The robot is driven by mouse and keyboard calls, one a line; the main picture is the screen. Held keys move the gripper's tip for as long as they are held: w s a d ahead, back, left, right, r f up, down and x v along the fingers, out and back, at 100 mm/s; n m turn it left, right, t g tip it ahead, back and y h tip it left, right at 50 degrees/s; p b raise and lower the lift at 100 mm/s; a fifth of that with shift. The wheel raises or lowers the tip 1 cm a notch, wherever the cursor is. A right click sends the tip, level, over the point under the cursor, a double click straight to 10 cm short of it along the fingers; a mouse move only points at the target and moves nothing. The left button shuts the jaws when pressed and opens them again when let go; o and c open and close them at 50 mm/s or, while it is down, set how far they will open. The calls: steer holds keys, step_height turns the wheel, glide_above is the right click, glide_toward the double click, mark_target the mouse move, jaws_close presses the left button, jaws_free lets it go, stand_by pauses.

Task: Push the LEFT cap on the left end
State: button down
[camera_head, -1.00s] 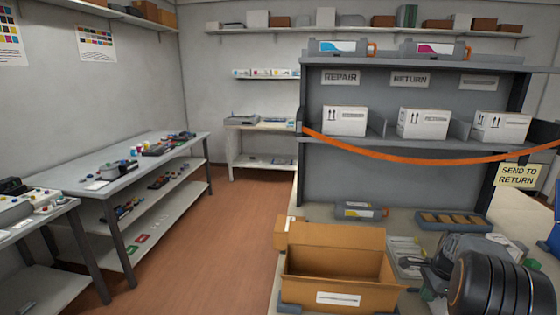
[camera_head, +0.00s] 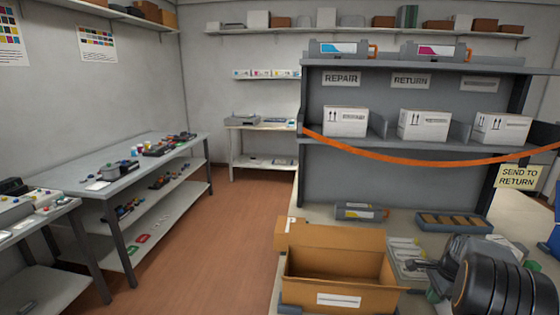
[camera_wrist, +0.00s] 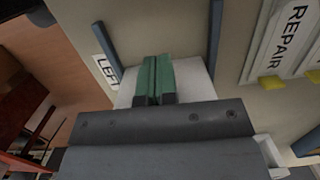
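In the wrist view my gripper (camera_wrist: 154,60) shows as two green finger strips lying side by side along one narrow seam, with dark bases. They look shut, and I see nothing clearly held between them. A pale block (camera_wrist: 195,78) shows around and behind the fingers. A label reading LEFT (camera_wrist: 105,72) lies just left of it. I cannot make out the left cap as a separate thing. In the head view a grey cartridge with a yellow label (camera_head: 360,211) lies on the bench; the arm hides much of the bench at lower right.
Two blue-grey bars (camera_wrist: 107,57) (camera_wrist: 215,40) flank the fingers. An open cardboard box (camera_head: 338,292) stands left of my arm. A brown-filled tray (camera_head: 453,222) lies behind it. An orange strap (camera_head: 420,158) crosses the shelf. A REPAIR sign (camera_wrist: 290,40) shows at right.

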steer(key=shift+s+d+f, duration=0.25)
steer(key=shift+d+f, duration=0.15)
steer(key=shift+d, duration=0.1)
steer(key=shift+s+d+f, duration=0.2)
steer(key=shift+d+f, duration=0.2)
steer(key=shift+d, duration=0.05)
steer(key=shift+a, duration=0.1)
steer(key=shift+w+a, duration=0.2)
steer(key=shift+a, duration=0.8)
steer(key=shift+w+a, duration=0.15)
steer(key=shift+a, duration=0.85)
steer(key=shift+p, duration=0.3)
steer(key=shift+d+r+p, duration=0.15)
steer(key=shift+r+p, duration=0.5)
steer(key=shift+r, duration=0.1)
step_height(320, 180, up, 7)
steer(key=p, duration=0.5)
steer(key=shift+w, duration=0.25)
